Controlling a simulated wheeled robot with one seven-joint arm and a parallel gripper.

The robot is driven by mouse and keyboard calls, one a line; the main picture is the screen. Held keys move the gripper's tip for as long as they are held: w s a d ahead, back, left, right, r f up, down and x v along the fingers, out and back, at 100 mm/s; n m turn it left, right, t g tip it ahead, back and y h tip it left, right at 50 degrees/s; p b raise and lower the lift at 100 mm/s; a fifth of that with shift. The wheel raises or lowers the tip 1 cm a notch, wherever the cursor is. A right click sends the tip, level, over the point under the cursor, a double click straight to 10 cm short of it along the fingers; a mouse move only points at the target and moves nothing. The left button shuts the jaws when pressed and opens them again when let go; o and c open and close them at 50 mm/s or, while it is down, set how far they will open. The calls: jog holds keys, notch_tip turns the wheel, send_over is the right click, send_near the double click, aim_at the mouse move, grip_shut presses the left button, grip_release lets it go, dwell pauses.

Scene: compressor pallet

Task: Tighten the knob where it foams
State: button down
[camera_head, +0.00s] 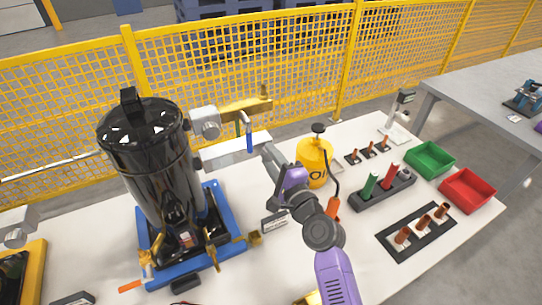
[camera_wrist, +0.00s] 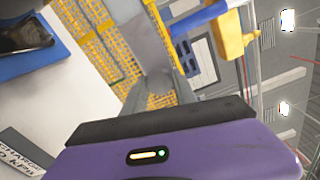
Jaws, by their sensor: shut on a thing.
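A black cylindrical compressor (camera_head: 150,150) stands upright on a blue pallet (camera_head: 218,200) at left in the head view. Grey fittings stick out from its right side; the lower pale grey block (camera_head: 232,151) reaches towards my gripper (camera_head: 269,157). I can make out no foam.
A yellow oil can (camera_head: 314,160) stands close right of my gripper. A rack with green and red pieces (camera_head: 385,190), a green bin (camera_head: 430,160) and a red bin (camera_head: 467,190) lie farther right. A yellow mesh fence (camera_head: 300,60) runs behind the table.

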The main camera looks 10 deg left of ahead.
jog(key=shift+f, duration=0.1)
dwell(0.4)
jog(key=c, duration=1)
grip_release()
jog(key=v, duration=0.8)
jog(key=shift+w, duration=0.15)
